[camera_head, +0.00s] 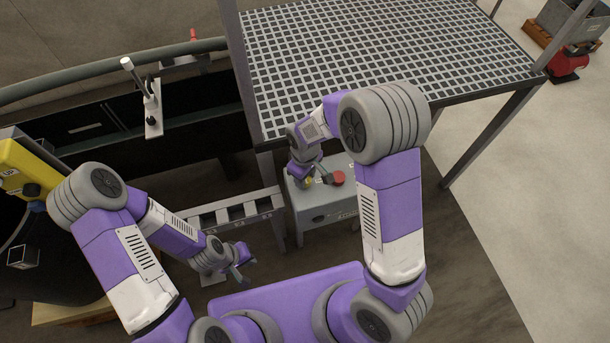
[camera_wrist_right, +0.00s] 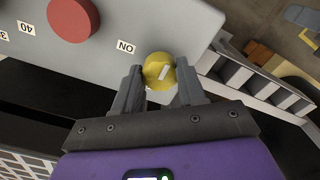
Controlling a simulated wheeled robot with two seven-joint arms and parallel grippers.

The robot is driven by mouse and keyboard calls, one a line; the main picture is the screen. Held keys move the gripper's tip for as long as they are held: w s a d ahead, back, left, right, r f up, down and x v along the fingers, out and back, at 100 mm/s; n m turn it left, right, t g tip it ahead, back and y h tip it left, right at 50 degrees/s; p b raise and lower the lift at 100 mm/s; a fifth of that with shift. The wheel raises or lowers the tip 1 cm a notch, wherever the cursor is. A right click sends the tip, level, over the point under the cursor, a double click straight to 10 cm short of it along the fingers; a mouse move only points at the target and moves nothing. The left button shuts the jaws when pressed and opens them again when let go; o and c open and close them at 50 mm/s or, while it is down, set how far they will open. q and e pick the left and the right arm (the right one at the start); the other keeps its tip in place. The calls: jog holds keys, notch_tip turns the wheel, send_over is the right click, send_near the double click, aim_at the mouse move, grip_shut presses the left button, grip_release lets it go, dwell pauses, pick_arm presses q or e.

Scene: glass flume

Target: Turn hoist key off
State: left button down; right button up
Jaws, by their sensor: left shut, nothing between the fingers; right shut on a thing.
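The hoist key is a round yellow knob with a white bar (camera_wrist_right: 160,71) on the grey control box (camera_wrist_right: 205,22). In the right wrist view it sits between the two fingertips of my right gripper (camera_wrist_right: 161,80), which is shut on it. An "ON" label (camera_wrist_right: 126,47) is just left of the knob; the white bar is tilted and no "OFF" label is readable. In the head view the box (camera_head: 322,212) stands below the grating, and my right gripper (camera_head: 311,178) reaches down to its top. My left gripper (camera_head: 243,271) is shut and empty, left of the box.
A red button (camera_head: 338,177) sits beside the knob, large in the right wrist view (camera_wrist_right: 73,18). The grated platform (camera_head: 370,50) overhangs behind the box. A slotted rack (camera_head: 235,212) stands left of it. A yellow box (camera_head: 22,170) is at the far left.

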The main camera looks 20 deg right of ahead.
jog(key=shift+w, duration=0.1)
dwell(0.4)
jog(key=o, duration=1)
jog(key=shift+o, duration=0.2)
notch_tip(320, 180, up, 8)
jog(key=shift+f+p, duration=0.15)
jog(key=shift+p, duration=0.55)
